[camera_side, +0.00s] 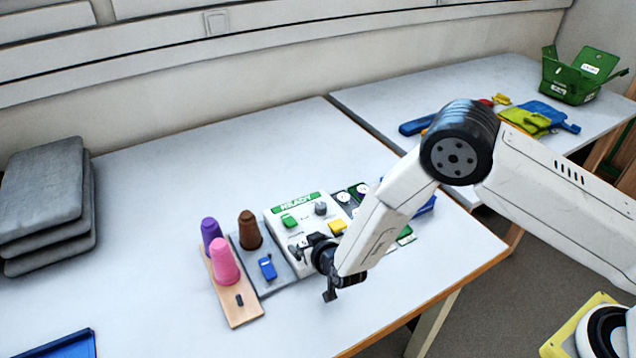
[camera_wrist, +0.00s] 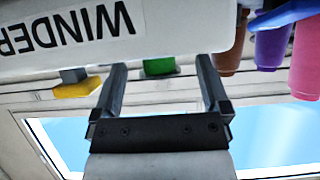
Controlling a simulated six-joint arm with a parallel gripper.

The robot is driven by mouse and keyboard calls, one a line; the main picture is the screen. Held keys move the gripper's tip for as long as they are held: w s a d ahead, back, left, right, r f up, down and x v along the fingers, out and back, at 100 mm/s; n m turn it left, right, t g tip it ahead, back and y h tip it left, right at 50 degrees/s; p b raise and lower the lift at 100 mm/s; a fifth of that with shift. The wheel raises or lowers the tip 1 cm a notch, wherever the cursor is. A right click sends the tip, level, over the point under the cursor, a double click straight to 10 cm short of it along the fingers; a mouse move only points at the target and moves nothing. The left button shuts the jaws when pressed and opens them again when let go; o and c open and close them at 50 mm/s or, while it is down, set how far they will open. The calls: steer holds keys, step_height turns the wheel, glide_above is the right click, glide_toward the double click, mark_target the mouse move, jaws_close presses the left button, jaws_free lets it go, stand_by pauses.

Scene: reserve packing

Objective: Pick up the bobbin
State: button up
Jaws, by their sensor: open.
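No single thing is plainly marked as the bobbin. The candidates are a purple spool (camera_side: 211,234) and a pink spool (camera_side: 224,262) on a wooden board (camera_side: 243,313), and a brown spool (camera_side: 249,230) on a grey plate (camera_side: 270,283). All three stand upright with the narrow end up. In the wrist view, seen upside down, the brown (camera_wrist: 228,45), purple (camera_wrist: 270,48) and pink (camera_wrist: 306,60) spools are at upper right. My gripper (camera_side: 313,272) is open and empty, right of the spools. Its two fingers (camera_wrist: 162,70) show apart in the wrist view.
A white box (camera_side: 303,224) labelled winder, with green, grey and yellow knobs, stands just behind my gripper. A small blue block (camera_side: 267,267) lies on the grey plate. Grey pads (camera_side: 45,185) are stacked at left, a blue tray (camera_side: 60,345) at front left. The table's middle left is clear.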

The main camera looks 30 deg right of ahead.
stand_by(0.5)
jaws_close()
steer(key=shift+r, duration=0.1)
steer(key=shift+r, duration=0.65)
steer(key=s+d+r, duration=0.4)
steer(key=s+r, duration=0.7)
steer(key=s, duration=0.2)
steer(key=shift+s+d+r, duration=0.15)
steer(key=shift+d+r, duration=0.05)
steer(key=shift+r, duration=0.05)
